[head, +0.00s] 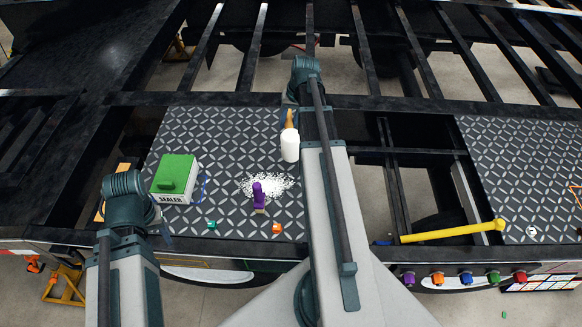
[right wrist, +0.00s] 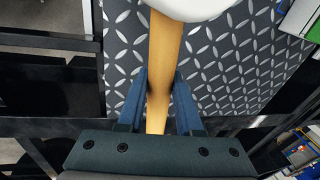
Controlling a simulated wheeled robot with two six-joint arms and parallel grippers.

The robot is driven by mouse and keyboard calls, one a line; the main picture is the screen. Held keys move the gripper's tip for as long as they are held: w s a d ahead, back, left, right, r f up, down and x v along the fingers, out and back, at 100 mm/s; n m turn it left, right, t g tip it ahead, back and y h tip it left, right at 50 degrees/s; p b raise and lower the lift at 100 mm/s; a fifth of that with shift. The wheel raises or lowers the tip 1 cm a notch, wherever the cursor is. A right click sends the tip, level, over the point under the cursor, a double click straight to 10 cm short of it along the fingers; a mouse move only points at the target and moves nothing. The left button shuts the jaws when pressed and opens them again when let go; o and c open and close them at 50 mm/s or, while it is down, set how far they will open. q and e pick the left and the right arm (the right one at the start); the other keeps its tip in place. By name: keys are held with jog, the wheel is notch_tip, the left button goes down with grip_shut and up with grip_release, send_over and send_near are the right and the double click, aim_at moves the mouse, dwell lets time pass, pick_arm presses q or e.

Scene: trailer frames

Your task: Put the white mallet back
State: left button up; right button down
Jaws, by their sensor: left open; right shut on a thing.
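The mallet has a white head (head: 290,146) and a tan wooden handle (head: 289,119). In the head view it is over the patterned metal plate near the plate's right edge. My right gripper (right wrist: 159,98) is shut on the handle, with one blue finger on each side in the right wrist view. The white head (right wrist: 190,6) is cut off at the top of that view. In the head view my right arm hides the gripping fingers. My left gripper (head: 163,228) is open and empty at the plate's left front, partly hidden by its own wrist.
A green-topped white box (head: 175,180) stands on the plate (head: 225,130) at left. A purple-handled tool (head: 259,194) stands by white granules (head: 280,184). Small teal (head: 212,224) and orange (head: 277,228) pieces lie in front. A yellow bar (head: 450,232) spans the open frame at right.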

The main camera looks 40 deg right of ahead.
jog(key=shift+d+r+m, duration=0.25)
jog(key=shift+d+m, duration=0.45)
jog(key=shift+d, duration=0.15)
jog(key=b+x, duration=0.4)
jog(key=s+b+x, duration=0.1)
jog(key=b+x, duration=0.1)
jog(key=shift+d+f, duration=0.25)
jog(key=shift+d, duration=0.05)
jog(key=b+x, duration=0.3)
jog(key=b, duration=0.1)
jog(key=shift+s+d+f, duration=0.2)
jog(key=shift+s+f, duration=0.05)
jog(key=shift+f, duration=0.25)
jog(key=shift+r, duration=0.15)
jog(key=c, duration=0.6)
grip_release()
